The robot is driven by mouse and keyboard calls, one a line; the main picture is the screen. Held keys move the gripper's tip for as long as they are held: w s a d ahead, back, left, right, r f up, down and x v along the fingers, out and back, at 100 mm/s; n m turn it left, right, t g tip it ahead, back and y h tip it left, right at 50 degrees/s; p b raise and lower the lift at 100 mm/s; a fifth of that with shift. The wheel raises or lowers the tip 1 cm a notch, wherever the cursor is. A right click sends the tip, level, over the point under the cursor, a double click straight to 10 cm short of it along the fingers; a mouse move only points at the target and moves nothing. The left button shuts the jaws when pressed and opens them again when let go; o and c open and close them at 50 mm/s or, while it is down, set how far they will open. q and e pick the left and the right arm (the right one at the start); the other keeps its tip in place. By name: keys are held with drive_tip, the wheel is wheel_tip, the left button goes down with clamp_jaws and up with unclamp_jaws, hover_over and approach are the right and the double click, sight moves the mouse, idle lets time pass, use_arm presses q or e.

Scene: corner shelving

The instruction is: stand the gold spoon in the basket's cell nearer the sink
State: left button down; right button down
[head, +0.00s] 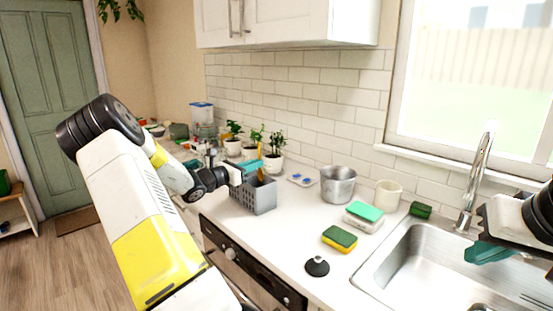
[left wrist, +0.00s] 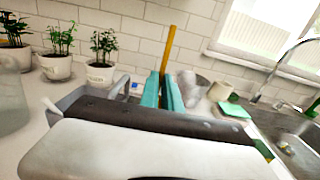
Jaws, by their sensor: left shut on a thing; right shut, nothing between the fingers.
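The gold spoon (head: 261,175) is upright between the teal fingers of my left gripper (head: 252,166), over the grey basket (head: 262,200). In the left wrist view the spoon (left wrist: 168,48) rises above the shut fingertips (left wrist: 163,88). Its lower end is hidden, so I cannot tell which cell it is over or whether it is inside. The basket's rim (left wrist: 72,98) shows partly behind my gripper. The sink (head: 400,258) is to the right of the basket. My right gripper (head: 488,252) is shut and empty above the sink.
Potted plants (head: 273,160) stand behind the basket. A metal pot (head: 338,184), a cream cup (head: 388,193), sponges (head: 340,239) and a black stopper (head: 317,266) lie between basket and sink. The tap (head: 475,180) rises behind the sink. Counter just right of the basket is clear.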

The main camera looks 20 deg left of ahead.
use_arm(q)
drive_tip(key=shift+f, duration=1.8)
drive_tip(key=c, duration=1.5)
unclamp_jaws()
approach(260, 171)
drive_tip(key=shift+s+f, duration=0.1)
drive_tip(key=shift+s, duration=0.1)
